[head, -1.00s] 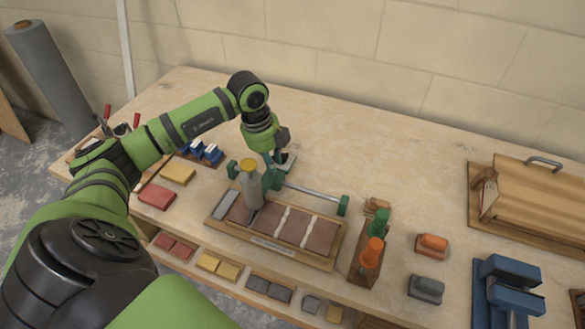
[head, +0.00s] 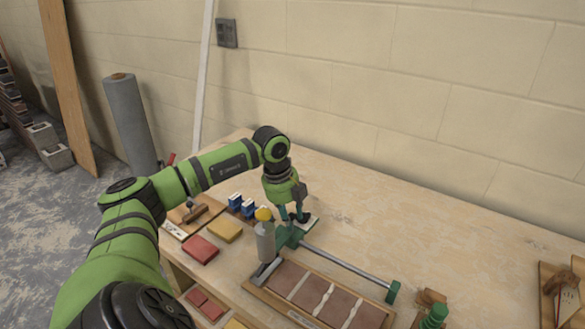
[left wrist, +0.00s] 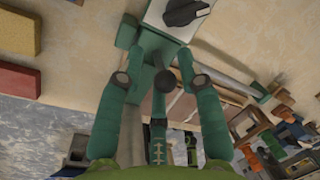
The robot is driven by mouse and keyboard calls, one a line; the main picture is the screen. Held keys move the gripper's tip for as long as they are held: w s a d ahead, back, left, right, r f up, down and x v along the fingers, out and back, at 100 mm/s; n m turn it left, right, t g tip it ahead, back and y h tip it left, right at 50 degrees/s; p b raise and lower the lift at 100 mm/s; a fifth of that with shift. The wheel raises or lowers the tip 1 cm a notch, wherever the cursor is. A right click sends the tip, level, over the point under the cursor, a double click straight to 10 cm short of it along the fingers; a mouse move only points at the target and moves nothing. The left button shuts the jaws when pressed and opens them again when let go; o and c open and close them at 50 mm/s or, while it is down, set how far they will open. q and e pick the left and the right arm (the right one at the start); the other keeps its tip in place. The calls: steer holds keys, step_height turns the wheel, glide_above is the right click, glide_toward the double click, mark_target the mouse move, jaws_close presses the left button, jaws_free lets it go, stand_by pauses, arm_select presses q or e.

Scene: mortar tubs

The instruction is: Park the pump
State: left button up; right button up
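The pump appears to be the grey cylinder with a yellow cap (head: 265,240), upright on a green carriage (head: 288,238) at the left end of a metal rail (head: 345,265). It stands over the left end of a wooden tray of brown slabs (head: 330,297). My left gripper (head: 298,216) is just behind the carriage, pointing down. In the left wrist view its two green fingers (left wrist: 160,68) are apart, either side of a dark round knob (left wrist: 165,81); contact is unclear. A white box with a black dial (left wrist: 180,12) lies just beyond. My right gripper is not in view.
Red (head: 201,249) and yellow (head: 225,229) blocks and blue-and-white pieces (head: 242,206) sit left of the rail. A green block (head: 393,292) ends the rail at right. The bench behind the rail is mostly clear up to the wall.

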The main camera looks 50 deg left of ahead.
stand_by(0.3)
arm_select(q)
steer(key=shift+r, duration=0.35)
step_height(320, 180, up, 11)
steer(key=s, duration=0.2)
steer(key=shift+a, duration=0.45)
steer(key=shift+s, duration=0.1)
